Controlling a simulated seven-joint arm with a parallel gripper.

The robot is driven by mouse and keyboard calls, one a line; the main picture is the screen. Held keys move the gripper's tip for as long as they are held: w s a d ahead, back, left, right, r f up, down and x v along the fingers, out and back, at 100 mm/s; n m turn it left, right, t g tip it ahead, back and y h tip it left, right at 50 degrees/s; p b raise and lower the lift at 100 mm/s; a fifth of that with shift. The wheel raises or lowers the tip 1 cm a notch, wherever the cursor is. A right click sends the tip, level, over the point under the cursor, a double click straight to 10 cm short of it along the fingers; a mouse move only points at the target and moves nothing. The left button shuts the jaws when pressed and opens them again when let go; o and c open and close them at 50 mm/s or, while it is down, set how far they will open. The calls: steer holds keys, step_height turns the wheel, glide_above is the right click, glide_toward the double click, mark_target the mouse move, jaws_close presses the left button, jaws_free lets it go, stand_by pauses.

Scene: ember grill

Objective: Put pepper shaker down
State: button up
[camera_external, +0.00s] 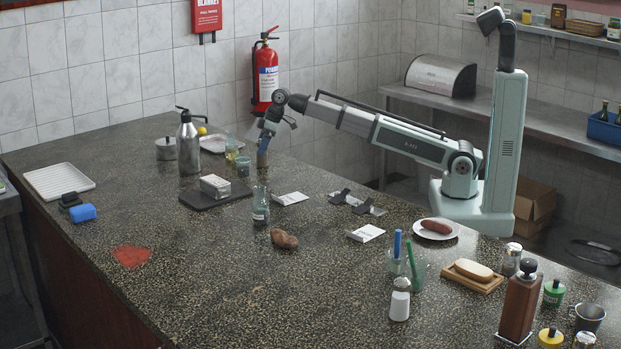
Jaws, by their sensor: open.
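My gripper (264,137) is at the far end of the counter, pointing down at the end of my outstretched arm. It is open, and a small blue-and-tan item (263,155) stands directly under it; I cannot tell whether they touch. No label makes the pepper shaker certain. A tall brown mill with a dark knob (520,305) stands upright at the front right. A small shaker with a metal top (511,259) stands behind it, and a white shaker (400,300) stands to its left. All three are far from my gripper.
A steel flask (188,142), a glass (231,148) and a pale tray (215,143) stand near my gripper. A glass bottle (261,205), a potato (284,239) and a sausage plate (453,234) are nearer the camera. The counter's left front is mostly clear around a red patch (132,256).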

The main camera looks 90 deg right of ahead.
steer(key=shift+r, duration=0.15)
steer(key=v, duration=1.2)
steer(key=shift+w, duration=0.1)
